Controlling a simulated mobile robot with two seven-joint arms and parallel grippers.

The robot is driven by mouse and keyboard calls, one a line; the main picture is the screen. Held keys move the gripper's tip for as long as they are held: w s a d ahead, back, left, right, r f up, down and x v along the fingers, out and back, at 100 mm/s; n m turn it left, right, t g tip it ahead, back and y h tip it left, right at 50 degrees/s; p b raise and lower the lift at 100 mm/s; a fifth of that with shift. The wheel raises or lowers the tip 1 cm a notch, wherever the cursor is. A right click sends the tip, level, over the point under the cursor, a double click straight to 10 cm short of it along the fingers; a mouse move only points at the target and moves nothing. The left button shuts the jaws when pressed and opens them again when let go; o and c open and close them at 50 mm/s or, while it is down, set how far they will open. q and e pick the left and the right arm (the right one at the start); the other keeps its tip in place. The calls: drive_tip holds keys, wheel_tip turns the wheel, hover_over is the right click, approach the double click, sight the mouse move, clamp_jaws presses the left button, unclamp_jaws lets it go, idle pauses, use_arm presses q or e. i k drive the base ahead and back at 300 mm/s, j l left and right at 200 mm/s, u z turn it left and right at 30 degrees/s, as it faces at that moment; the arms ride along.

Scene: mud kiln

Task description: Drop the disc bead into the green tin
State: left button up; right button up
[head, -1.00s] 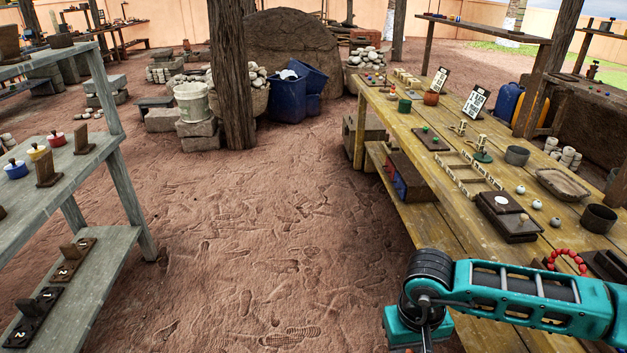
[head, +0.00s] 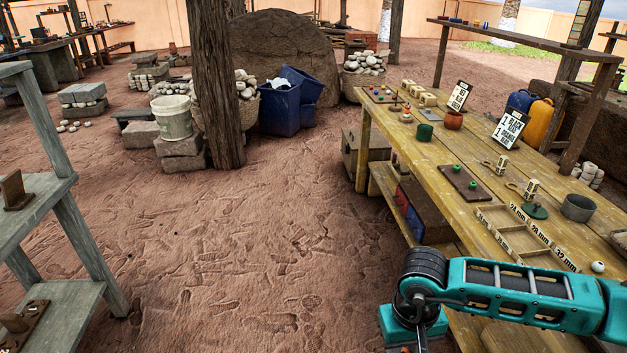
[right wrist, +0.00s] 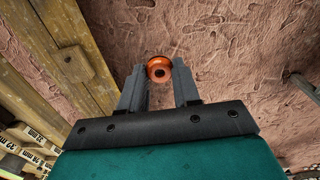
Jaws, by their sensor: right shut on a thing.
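An orange, round disc bead with a dark centre hole (right wrist: 159,69) is held between the fingertips of my right gripper (right wrist: 159,72) in the right wrist view, above the reddish ground. In the head view my teal right arm lies across the lower right; its gripper is cut off by the bottom edge and the bead does not show there. The green tin (head: 424,132) stands upright on the far part of the wooden table (head: 420,165), well ahead of my right arm. My left gripper is out of view.
A terracotta pot (head: 453,120) stands right of the tin, with sign cards (head: 508,129) nearby. A dark board with green beads (head: 464,184), a sorting frame (head: 519,236) and a grey cup (head: 577,208) are nearer. The earth floor left of the table is clear up to a grey shelf (head: 70,200).

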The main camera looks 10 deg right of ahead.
sight(421, 139)
drive_tip(key=i+z, duration=0.1)
drive_tip(key=i, duration=1.1)
drive_tip(key=i+l+u, duration=0.15)
drive_tip(key=i, duration=0.4)
drive_tip(key=i+l+u, duration=0.2)
drive_tip(key=i, duration=0.35)
drive_tip(key=i+l+z, duration=0.2)
drive_tip(key=i+l, duration=0.3)
drive_tip(key=i, duration=0.2)
